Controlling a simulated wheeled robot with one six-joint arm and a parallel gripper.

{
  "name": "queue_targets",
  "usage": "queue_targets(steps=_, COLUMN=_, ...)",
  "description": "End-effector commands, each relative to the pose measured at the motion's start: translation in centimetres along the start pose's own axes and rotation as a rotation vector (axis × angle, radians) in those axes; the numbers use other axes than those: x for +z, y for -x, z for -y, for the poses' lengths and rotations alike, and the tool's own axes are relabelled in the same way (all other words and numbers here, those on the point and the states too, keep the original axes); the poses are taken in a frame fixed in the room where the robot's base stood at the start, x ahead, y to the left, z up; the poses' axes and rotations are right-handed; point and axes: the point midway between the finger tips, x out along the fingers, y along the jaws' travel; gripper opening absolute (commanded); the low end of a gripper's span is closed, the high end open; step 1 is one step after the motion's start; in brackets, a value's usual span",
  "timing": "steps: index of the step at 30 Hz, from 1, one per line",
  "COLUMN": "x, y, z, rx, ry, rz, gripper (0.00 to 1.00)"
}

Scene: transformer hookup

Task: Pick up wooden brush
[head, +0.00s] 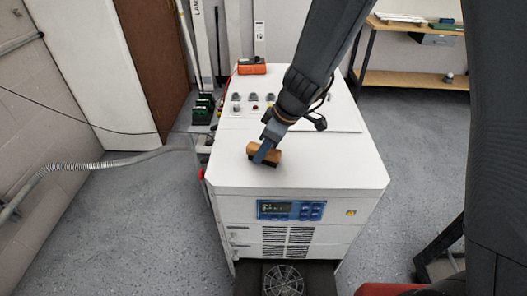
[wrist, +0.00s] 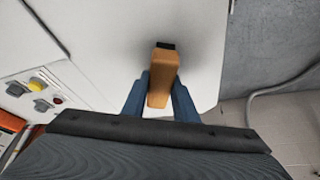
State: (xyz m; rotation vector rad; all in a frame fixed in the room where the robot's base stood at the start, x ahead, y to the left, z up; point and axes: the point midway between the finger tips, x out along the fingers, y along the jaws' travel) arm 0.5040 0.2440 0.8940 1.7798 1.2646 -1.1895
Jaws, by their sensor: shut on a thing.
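The wooden brush (head: 252,149) is a small tan block with a dark underside, at the top of the white cabinet near its front left part. It also shows in the wrist view (wrist: 162,78), with a dark patch at its far end. My gripper (head: 264,152) comes down from above and is shut on the brush, one blue finger on each side of it. The fingers also flank it in the wrist view (wrist: 160,88). I cannot tell whether the brush still touches the cabinet top. Part of the brush is hidden by the fingers.
The white cabinet (head: 330,175) has a blue display panel (head: 290,210) on its front. Knobs (head: 253,97) and an orange object (head: 252,66) are behind the brush. A wooden shelf (head: 410,79) stands back right.

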Motion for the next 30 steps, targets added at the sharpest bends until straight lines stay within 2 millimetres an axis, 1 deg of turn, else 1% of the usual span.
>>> queue_targets(steps=7, x=-0.3, y=0.8, z=0.1, rx=0.000, ry=0.000, rz=0.000, gripper=0.00)
queue_targets(steps=15, x=-2.4, y=5.5, z=-0.1, rx=0.005, ry=0.003, rz=-0.003, gripper=0.00)
queue_targets(steps=21, x=-3.5, y=8.4, z=-0.1, rx=0.002, ry=0.002, rz=-0.003, gripper=0.00)
queue_targets(steps=25, x=-3.9, y=9.4, z=-0.1, rx=0.002, ry=0.001, rz=-0.001, gripper=0.00)
queue_targets(steps=30, x=-4.0, y=9.7, z=0.0, rx=0.000, ry=-0.001, rz=0.000, gripper=0.00)
